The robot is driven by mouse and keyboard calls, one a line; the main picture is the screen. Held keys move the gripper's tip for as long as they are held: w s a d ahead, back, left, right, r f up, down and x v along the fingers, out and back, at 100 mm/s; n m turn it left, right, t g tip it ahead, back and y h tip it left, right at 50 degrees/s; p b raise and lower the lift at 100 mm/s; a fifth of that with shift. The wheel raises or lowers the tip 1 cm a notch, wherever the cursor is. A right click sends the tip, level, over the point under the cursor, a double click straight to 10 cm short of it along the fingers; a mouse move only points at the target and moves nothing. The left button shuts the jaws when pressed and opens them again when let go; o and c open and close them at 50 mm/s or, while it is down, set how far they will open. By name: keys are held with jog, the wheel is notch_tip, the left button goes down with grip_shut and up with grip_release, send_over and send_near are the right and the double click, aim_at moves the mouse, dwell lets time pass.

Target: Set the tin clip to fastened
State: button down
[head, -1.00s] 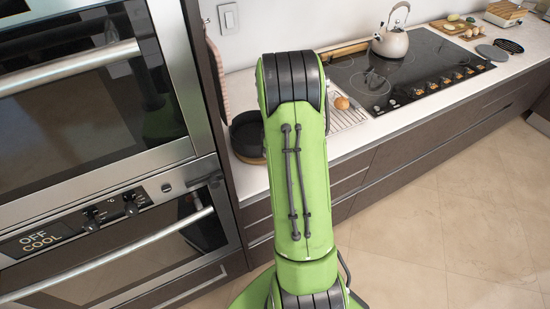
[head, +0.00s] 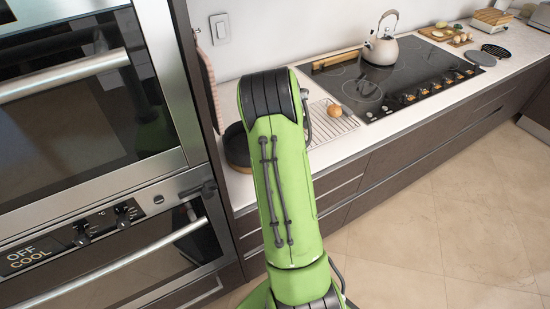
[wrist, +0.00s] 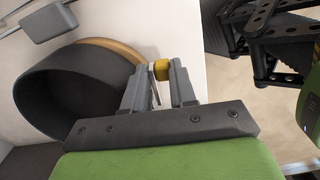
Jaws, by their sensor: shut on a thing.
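The tin (wrist: 75,88) is a dark round pan with a tall wall at the left of the wrist view. It lies on a round wooden board (wrist: 122,50). In the head view, part of the tin (head: 237,150) shows on the counter behind my arm. My gripper (wrist: 160,82) is at the tin's right side, its fingers shut on the tin clip (wrist: 161,69), a small yellow piece with a thin metal strip below it. The clip's join to the wall is hidden by a finger, and I cannot tell whether it is fastened. The head view hides my gripper behind my arm.
The stacked ovens (head: 130,185) stand close on the left, the lower display reading OFF COOL. Right of the tin are a wire rack (head: 333,122) with an onion (head: 334,110), a cooktop (head: 402,84) and a kettle (head: 380,45). The floor in front is clear.

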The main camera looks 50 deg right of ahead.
jog(key=shift+w+d+n, duration=0.1)
jog(key=shift+w+n, duration=0.05)
jog(key=shift+n, duration=0.25)
